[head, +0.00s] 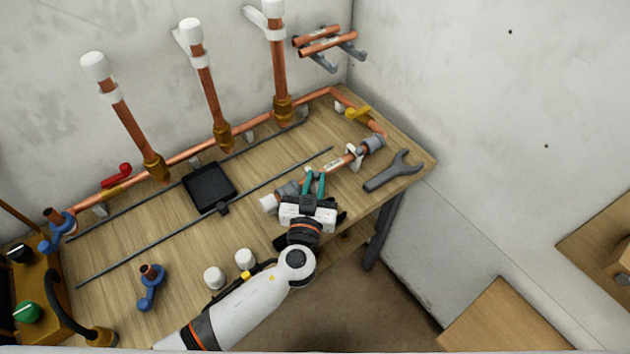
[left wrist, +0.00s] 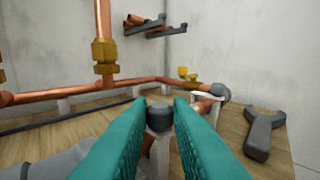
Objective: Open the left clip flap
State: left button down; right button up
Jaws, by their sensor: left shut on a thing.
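A short copper pipe (head: 333,164) with grey fittings lies along the bench's right part. A white clip (head: 354,156) holds it near its right end; this clip also shows in the left wrist view (left wrist: 206,106). My left gripper (head: 315,182) reaches over the pipe's left part with its teal fingers. In the left wrist view my fingers (left wrist: 158,112) are closed around a dark grey tab (left wrist: 158,118), above a pale post, which appears to be the left clip flap. The left clip is mostly hidden by the fingers, and the flap's angle cannot be told. My right gripper is not in view.
A grey wrench (head: 393,171) lies right of the pipe. Copper risers (head: 207,95) with white caps stand along the wall. A black tray (head: 209,187), two thin dark rails, white caps (head: 245,259) and a blue valve (head: 150,288) are to the left.

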pick_arm(q)
jog(key=shift+r+n+g+p, duration=0.3)
jog(key=shift+r+p, duration=0.05)
jog(key=shift+p, duration=0.1)
jog(key=w+r+n+g+p, duration=0.1)
jog(key=g+p, duration=0.1)
jog(key=p, duration=0.3)
jog(key=w+a+r+n+g+h+p, duration=0.1)
jog(key=n+g+p, duration=0.1)
jog(key=p, duration=0.4)
jog(key=w+a+r+n+g+p, duration=0.1)
jog(key=r+n+g+p, duration=0.1)
jog(key=p, duration=0.4)
jog(key=shift+w+a+g, duration=0.15)
jog(key=shift+a+g, duration=0.1)
jog(key=shift+g, duration=0.25)
jog(key=shift+w+a+f+n+g+h, duration=0.1)
jog(key=shift+w+a+n+g+h, duration=0.2)
jog(key=shift+w+n+g+h, duration=0.35)
jog(key=shift+w+a+f+n+g+h, duration=0.2)
jog(key=shift+a+n+g+h, duration=0.2)
jog(key=shift+g, duration=0.5)
jog(key=shift+w+a+f+n+g+h, duration=0.1)
jog(key=shift+w+a+n+g+h, duration=0.15)
jog(key=shift+w+n+g+h, duration=0.4)
jog(key=shift+s, duration=0.15)
jog(key=c, duration=1.3)
grip_release()
